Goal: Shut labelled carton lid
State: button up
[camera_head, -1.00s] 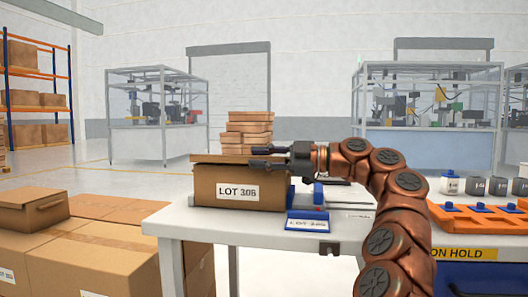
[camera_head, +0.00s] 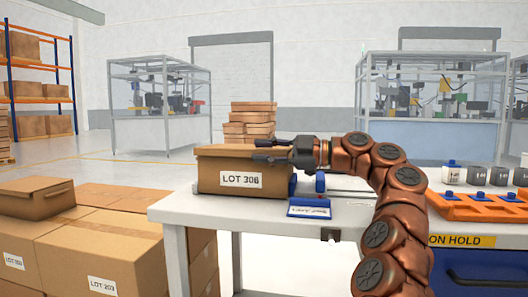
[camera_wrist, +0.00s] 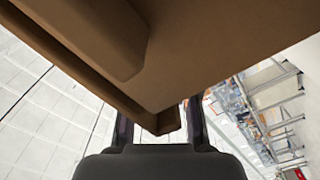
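The brown carton (camera_head: 240,181), labelled LOT 306, stands on the white table. Its lid (camera_head: 222,151) lies across the top, with its front edge at or very close to the carton's rim; I cannot tell if it is fully seated. My gripper (camera_head: 266,151) is at the lid's right end, level with the top, pointing left. Its two fingers are apart. In the wrist view, the brown cardboard (camera_wrist: 220,45) fills the upper part, and a corner of it shows between the spread fingers of my gripper (camera_wrist: 160,115). Contact is not clear.
A blue fixture with a label plate (camera_head: 309,208) sits right of the carton. An orange tray (camera_head: 478,207) and several small containers stand farther right. Stacked cartons (camera_head: 85,240) fill the floor at left. A pile of flat boxes (camera_head: 250,120) is behind the carton.

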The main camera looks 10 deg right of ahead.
jog(key=shift+o, duration=0.6)
jog(key=v, duration=1.2)
